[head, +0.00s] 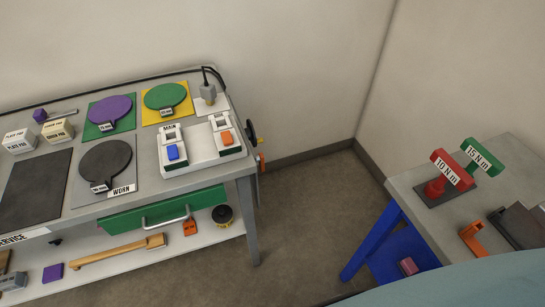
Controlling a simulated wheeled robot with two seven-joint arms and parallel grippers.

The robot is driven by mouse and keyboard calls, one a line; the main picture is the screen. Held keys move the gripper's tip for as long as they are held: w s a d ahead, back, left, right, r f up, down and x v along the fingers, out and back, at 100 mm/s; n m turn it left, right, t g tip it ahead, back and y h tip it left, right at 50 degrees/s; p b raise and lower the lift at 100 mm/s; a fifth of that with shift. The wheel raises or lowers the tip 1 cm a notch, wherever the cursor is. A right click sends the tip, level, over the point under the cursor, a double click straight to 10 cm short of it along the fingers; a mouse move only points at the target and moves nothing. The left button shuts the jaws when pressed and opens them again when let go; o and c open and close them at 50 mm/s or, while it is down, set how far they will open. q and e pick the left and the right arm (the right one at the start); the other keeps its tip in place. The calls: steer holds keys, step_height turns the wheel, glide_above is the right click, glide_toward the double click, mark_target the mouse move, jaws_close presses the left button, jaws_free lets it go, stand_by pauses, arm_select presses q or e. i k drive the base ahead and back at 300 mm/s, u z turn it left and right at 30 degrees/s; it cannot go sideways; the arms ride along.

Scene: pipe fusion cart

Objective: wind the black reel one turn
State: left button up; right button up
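A black reel (251,132) is on the right end of the grey cart (205,176), seen nearly edge-on beside the white twin unit labelled MAIN. Its handle, if it has one, cannot be made out. Just below it on the same end is an orange part (261,161), partly seen edge-on. Neither of my grippers is in view, and nothing is touching the reel.
The cart top holds the MAIN unit (204,152), round paddles on coloured plates and a dark mat (35,190). A black-and-yellow roll (222,215) sits on the lower shelf. Bare floor (305,215) separates the cart from a blue-legged bench (405,190) with torque-labelled tools.

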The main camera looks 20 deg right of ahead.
mark_target(250, 131)
steer(key=z, duration=1.15)
steer(key=i, duration=0.75)
steer(key=u, duration=0.5)
